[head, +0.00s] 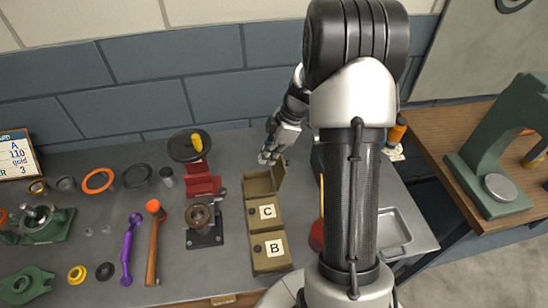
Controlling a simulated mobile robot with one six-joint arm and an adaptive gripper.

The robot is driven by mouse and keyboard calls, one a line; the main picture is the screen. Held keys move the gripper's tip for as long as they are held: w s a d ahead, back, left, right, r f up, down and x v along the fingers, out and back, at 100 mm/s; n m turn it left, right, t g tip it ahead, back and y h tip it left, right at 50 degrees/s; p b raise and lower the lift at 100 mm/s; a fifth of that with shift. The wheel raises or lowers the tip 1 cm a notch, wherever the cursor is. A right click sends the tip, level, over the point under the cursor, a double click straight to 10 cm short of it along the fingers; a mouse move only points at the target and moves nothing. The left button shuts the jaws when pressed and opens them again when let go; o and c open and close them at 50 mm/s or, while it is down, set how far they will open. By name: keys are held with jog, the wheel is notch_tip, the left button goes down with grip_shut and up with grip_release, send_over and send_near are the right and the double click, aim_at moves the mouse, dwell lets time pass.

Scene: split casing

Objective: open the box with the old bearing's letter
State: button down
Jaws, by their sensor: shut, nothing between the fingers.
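Three olive boxes stand in a row front to back, right of the table's middle. The near box, marked B (271,251), and the middle box, marked C (265,215), have their lids down. The far box (257,185) is open; its lid (280,176) stands up on the right side, and no letter shows on it from here. Its inside is too small to make out. A sign (15,155) at the far left shows A, 110, gold and 3. My gripper (268,158) is shut and empty, just behind and above the open box, near its raised lid.
A red vise (201,184) and a bearing-like part on a dark stand (202,220) are left of the boxes. An orange-headed hammer (154,240), purple wrench (128,250) and several rings lie further left.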

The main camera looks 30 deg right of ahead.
jog(key=a, duration=0.2)
notch_tip(320, 180, up, 14)
jog(key=r+m+h+p, duration=0.1)
jog(key=m, duration=0.1)
send_over(280, 166)
jog(key=s+a, duration=0.2)
jog(key=a, duration=0.4)
jog(key=s+a+r+m+t+h, duration=0.1)
jog(key=s+a+m, duration=0.4)
jog(key=s, duration=0.5)
jog(key=s+a+r+m+t+h+b, duration=0.1)
jog(key=s+a+r+m+h, duration=0.1)
jog(key=s+a+m, duration=0.4)
jog(key=s+a, duration=0.2)
jog(key=s, duration=0.3)
jog(key=shift+a+r+t, duration=0.3)
jog(key=shift+r+t, duration=0.05)
jog(key=shift+t, duration=0.05)
